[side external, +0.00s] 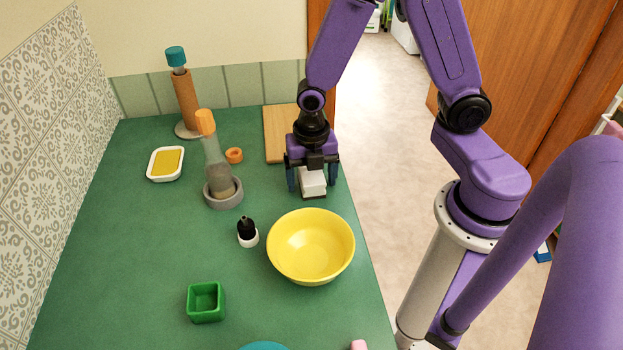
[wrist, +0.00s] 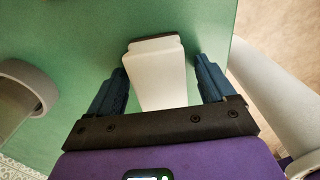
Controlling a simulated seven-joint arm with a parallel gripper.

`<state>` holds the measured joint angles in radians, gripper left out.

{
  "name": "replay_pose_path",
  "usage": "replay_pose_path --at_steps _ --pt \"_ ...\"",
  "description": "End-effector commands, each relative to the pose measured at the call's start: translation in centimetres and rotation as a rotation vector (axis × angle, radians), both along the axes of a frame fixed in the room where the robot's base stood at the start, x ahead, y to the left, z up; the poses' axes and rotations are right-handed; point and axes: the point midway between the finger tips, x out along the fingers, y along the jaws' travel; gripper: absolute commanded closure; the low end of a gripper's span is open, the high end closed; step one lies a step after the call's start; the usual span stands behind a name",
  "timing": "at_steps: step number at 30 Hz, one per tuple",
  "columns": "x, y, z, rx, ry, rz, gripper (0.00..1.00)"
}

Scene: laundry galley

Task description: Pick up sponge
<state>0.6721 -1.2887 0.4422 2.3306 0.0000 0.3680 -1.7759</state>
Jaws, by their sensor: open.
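A white block with a dark grey layer, which looks like the sponge (side external: 313,184), is at the far right of the green counter. In the side view its dark layer is at the bottom. My gripper (side external: 312,178) points down over it, with one blue finger on each side. In the wrist view the sponge (wrist: 158,82) lies between the open fingers of my gripper (wrist: 160,78), with a visible gap on both sides. The gripper hides part of the sponge in the side view.
A wooden board (side external: 279,135) lies just behind the gripper. A yellow bowl (side external: 311,246) stands in front, near the counter's right edge. A dropper bottle (side external: 247,233), a bottle in a grey ring (side external: 223,198) and a white dish (side external: 153,176) with a yellow slab stand left.

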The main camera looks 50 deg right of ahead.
Motion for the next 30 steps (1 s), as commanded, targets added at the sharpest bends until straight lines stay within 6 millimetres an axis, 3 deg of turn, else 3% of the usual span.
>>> replay_pose_path --at_steps 2,3,7,8,20,30 --pt "0.0 0.0 0.0 0.0 0.0 0.0 0.17" --pt "0.0 0.0 0.0 0.0 0.0 0.0 0.24" --pt "0.0 0.0 0.0 0.0 0.0 0.0 0.66" --pt "0.0 0.0 0.0 0.0 0.0 0.0 0.72" --pt "0.0 0.0 0.3 0.0 0.0 0.0 0.72" --pt "-0.1 0.0 3.5 0.002 -0.003 0.001 0.72"
